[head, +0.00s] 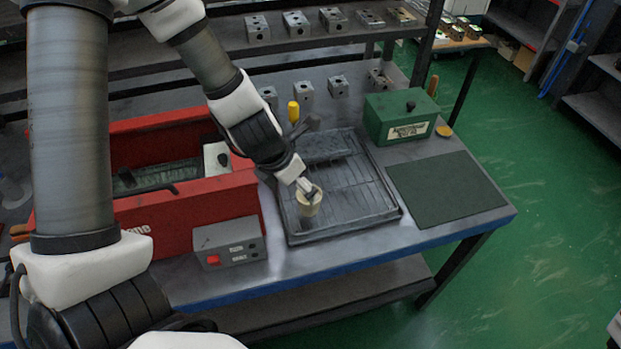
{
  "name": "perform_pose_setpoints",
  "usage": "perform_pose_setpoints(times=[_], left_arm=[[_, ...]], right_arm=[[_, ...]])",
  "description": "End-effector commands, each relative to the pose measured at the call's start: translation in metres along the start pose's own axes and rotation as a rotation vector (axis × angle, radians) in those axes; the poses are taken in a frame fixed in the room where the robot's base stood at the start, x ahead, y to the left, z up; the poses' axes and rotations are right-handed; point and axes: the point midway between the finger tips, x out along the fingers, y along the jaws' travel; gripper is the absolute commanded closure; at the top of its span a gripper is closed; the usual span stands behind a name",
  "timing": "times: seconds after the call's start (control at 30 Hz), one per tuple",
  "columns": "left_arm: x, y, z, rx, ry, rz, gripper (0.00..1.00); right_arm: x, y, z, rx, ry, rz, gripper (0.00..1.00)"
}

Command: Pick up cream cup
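The cream cup (309,207) is small and round. It appears upright on or just above the front left part of the black ribbed tray (358,216) on the workbench. My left gripper (308,190) points down at the cup from the upper left. Its dark fingertips overlap the cup's rim, and part of the rim and opening is hidden behind them. The fingers are too small in the picture to tell whether they are closed on the cup. My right gripper is not in view.
A red machine housing (190,210) and a grey box with a red button (229,243) stand left of the tray. A green box (400,118) stands behind right. A yellow-handled tool (293,112) is behind the tray. A dark green mat (446,189) lies bare at right.

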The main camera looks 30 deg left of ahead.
Motion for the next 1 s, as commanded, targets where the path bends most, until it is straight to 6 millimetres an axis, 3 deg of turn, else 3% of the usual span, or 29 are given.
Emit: perform_pose_setpoints(times=[0.27,0.5,0.77,0.93,0.97,1.0], left_arm=[[0.031,0.001,0.001,0.002,-0.009,0.001,0.14],[0.073,0.004,0.000,0.004,-0.009,0.002,0.14],[0.075,0.004,0.002,0.001,-0.010,0.001,0.14],[0.075,0.004,0.002,0.001,-0.010,0.001,0.70],[0.075,0.004,0.002,0.001,-0.010,0.001,0.78],[0.075,0.004,0.002,0.001,-0.009,0.000,0.78]], right_arm=[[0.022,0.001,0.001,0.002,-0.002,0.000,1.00],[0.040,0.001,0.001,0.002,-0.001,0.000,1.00],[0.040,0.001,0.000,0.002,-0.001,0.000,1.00],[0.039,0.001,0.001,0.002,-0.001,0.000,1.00],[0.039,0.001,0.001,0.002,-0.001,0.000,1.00],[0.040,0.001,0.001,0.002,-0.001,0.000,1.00]])
